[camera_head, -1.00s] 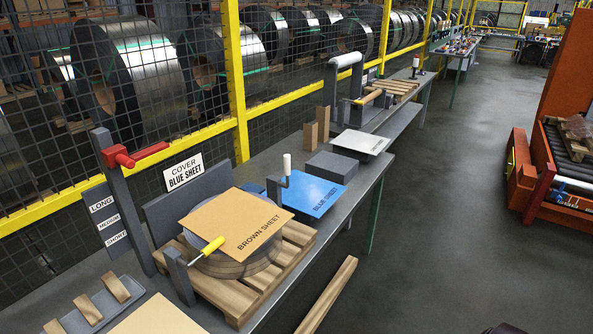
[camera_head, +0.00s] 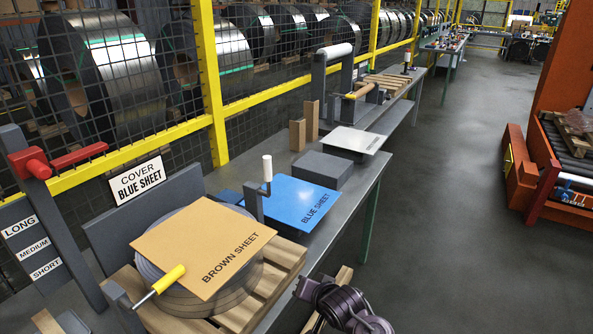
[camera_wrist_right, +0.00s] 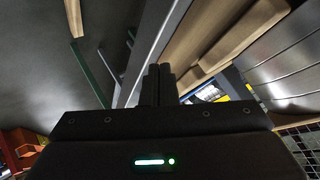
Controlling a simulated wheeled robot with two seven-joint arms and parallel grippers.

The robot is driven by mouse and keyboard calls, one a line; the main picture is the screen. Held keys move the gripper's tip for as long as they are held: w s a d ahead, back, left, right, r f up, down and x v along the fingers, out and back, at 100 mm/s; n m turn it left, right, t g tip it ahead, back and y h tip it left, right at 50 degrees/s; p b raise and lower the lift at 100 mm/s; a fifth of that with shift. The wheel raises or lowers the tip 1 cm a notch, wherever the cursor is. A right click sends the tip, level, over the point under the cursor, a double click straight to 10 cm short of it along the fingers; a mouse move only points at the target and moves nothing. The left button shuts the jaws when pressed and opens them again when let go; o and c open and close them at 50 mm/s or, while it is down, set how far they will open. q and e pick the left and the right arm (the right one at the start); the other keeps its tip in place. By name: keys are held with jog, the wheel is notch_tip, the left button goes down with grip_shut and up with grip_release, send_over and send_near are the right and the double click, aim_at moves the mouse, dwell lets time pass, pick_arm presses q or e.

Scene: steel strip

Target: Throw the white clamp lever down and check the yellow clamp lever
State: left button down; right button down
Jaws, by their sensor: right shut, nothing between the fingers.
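The white clamp lever (camera_head: 266,168) stands with its white grip upright on a grey bracket, at the back corner of the brown sheet (camera_head: 204,246) and beside the blue sheet (camera_head: 296,204). The yellow clamp lever (camera_head: 168,279) lies low and slanted at the brown sheet's near left edge, its rod pointing down-left to a grey post. The brown sheet rests on a round coil on a wooden pallet. My right arm shows at the bottom of the head view, right of the pallet. My right gripper (camera_wrist_right: 158,85) is shut and empty in the wrist view. My left gripper is not in view.
A red lever (camera_head: 60,160) on a grey post stands at the left, near the LONG, MEDIUM and SHORT labels. A grey block (camera_head: 322,170) and cardboard pieces (camera_head: 304,127) sit farther along the bench. The yellow-railed mesh fence runs behind.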

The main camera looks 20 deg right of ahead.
notch_tip(320, 180, up, 4)
jog(key=m+t+y, duration=0.1)
jog(key=m+t, duration=0.6)
jog(key=m, duration=0.2)
send_near(268, 178)
jog(key=w+d+r, duration=0.1)
jog(key=d, duration=0.6)
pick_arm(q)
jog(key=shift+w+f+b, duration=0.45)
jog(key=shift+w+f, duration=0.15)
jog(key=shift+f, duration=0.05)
pick_arm(e)
jog(key=shift+w+a+r+t, duration=0.1)
jog(key=shift+w+r+t, duration=0.2)
jog(key=shift+r, duration=0.25)
jog(key=shift+s, duration=0.1)
